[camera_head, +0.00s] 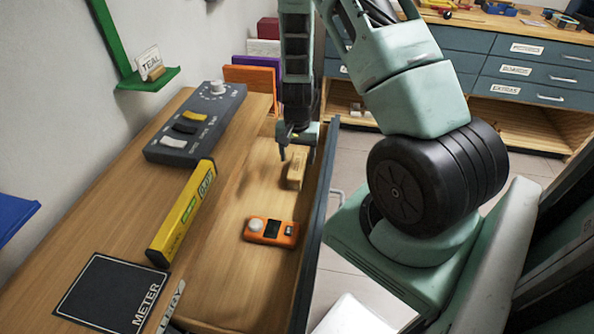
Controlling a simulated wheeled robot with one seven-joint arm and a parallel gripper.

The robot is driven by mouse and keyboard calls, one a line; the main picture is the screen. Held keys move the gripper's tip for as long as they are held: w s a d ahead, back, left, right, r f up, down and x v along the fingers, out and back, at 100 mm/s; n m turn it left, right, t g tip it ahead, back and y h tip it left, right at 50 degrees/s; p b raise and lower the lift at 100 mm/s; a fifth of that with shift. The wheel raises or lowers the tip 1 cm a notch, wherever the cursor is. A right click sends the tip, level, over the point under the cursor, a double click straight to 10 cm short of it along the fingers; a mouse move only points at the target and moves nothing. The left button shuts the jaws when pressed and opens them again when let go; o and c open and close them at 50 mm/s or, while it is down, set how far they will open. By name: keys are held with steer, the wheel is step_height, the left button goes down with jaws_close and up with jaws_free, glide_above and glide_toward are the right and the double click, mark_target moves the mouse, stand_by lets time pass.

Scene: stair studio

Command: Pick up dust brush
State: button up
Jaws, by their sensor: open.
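A small tan wooden block-like object (295,170), which looks like the dust brush, lies in the open drawer (316,205) near its right wall. Its bristles cannot be made out. My gripper (298,151) points down into the drawer from above, just over the far end of this object. Its jaws are open with nothing visibly held. Whether the fingertips touch the object, or sit on either side of it, I cannot tell.
An orange meter (271,231) lies nearer in the drawer. A yellow spirit level (183,212), a grey control box (195,125) and a black METER mat (108,293) are on the worktop to the left. A green wall shelf (148,80) holds a TEAL card.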

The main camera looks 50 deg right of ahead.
mark_target(297, 164)
steer(key=shift+s+a+f, duration=0.1)
steer(key=shift+f, duration=1.3)
steer(key=shift+a+f, duration=0.1)
steer(key=shift+f, duration=1.25)
steer(key=shift+c, duration=0.3)
steer(key=c, duration=1)
step_height(297, 164, up, 10)
steer(key=shift+r+p, duration=0.1)
steer(key=shift+p, duration=0.25)
